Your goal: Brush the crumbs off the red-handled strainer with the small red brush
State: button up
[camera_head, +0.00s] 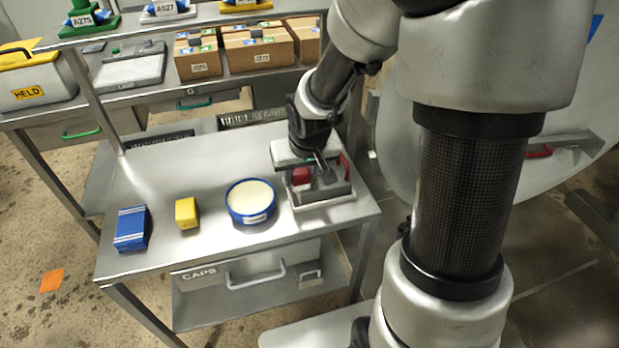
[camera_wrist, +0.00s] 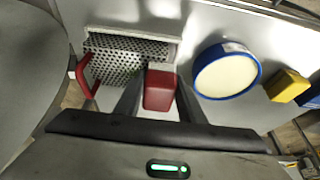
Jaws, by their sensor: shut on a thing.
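The strainer (camera_head: 328,190) is a grey metal piece with a red handle (camera_head: 345,166), at the right end of the steel table. In the wrist view its perforated plate (camera_wrist: 128,58) lies beyond my fingers, with the red handle (camera_wrist: 86,76) at left. My gripper (camera_wrist: 158,95) is shut on the small red brush (camera_wrist: 159,90), whose red body shows between the two fingers. In the head view my gripper (camera_head: 314,168) and the brush (camera_head: 301,175) are over the strainer area. I cannot tell whether the bristles touch the plate. I cannot make out crumbs.
A round blue tub (camera_head: 250,218) with a cream top stands just left of the strainer. A yellow block (camera_head: 187,213) and a blue box (camera_head: 131,228) stand farther left. Boxes (camera_head: 258,52) fill the shelf behind. The table's back left is clear.

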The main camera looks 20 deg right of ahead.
jog(key=shift+a, duration=0.3)
jog(key=shift+w+f, duration=0.1)
jog(key=shift+w, duration=0.25)
jog(key=shift+d+r+p, duration=0.2)
jog(key=shift+d+p, duration=0.15)
jog(key=shift+d, duration=0.2)
jog(key=shift+d+p, duration=2.55)
jog(key=shift+d, duration=0.85)
jog(key=shift+a+f+b, duration=0.25)
jog(key=shift+a+b, duration=1.25)
jog(key=shift+a, duration=0.5)
jog(key=shift+a+f+b, duration=0.1)
jog(key=shift+a+b, duration=1.3)
jog(key=shift+a, duration=0.55)
jog(key=shift+r, duration=0.2)
